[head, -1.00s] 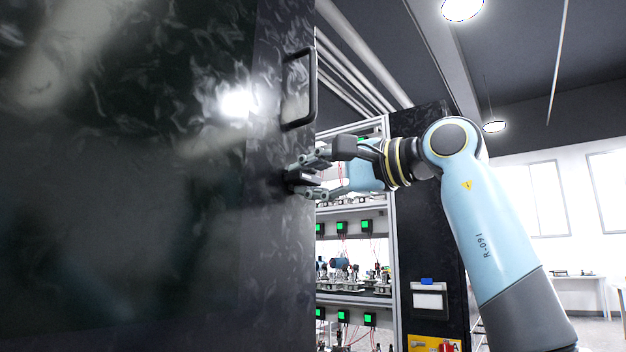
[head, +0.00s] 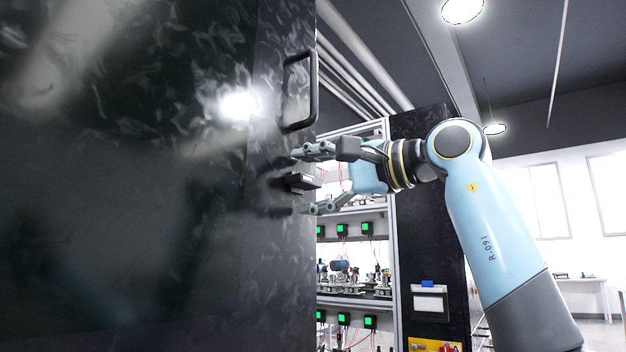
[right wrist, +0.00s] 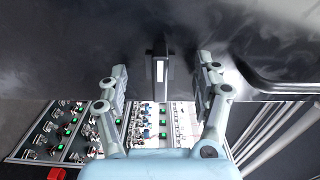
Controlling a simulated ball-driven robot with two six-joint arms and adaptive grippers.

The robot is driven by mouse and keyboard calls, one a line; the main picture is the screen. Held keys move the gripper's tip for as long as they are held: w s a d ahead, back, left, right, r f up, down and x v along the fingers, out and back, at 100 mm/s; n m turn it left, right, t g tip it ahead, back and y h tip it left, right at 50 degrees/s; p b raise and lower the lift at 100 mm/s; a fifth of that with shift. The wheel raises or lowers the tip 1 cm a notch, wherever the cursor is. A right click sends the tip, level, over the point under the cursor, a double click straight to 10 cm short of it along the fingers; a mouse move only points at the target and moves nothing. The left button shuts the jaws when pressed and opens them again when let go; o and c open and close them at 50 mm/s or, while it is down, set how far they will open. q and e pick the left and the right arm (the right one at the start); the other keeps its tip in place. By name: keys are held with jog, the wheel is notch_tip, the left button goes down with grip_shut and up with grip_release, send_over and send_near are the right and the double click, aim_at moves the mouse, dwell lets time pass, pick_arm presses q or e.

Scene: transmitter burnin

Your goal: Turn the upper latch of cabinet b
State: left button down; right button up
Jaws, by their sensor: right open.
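The upper latch (head: 302,182) is a small dark block sticking out near the edge of the dark, mottled cabinet door (head: 130,200). My right gripper (head: 298,183) is open around the latch, one finger above and one below it in the head view. In the right wrist view the latch (right wrist: 160,72) stands between the two fingers of the right gripper (right wrist: 163,82), with a gap on each side. The latch has a pale strip on its face there. My left gripper is not in view.
A dark loop handle (head: 299,90) is on the door just above the latch. Behind the door edge, shelves (head: 355,299) hold electronic units with green lights. A dark panel (head: 430,230) stands right of the shelves. My right arm fills the space at right.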

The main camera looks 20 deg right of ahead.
jog(key=shift+b+v, duration=0.7)
jog(key=shift+v, duration=2.1)
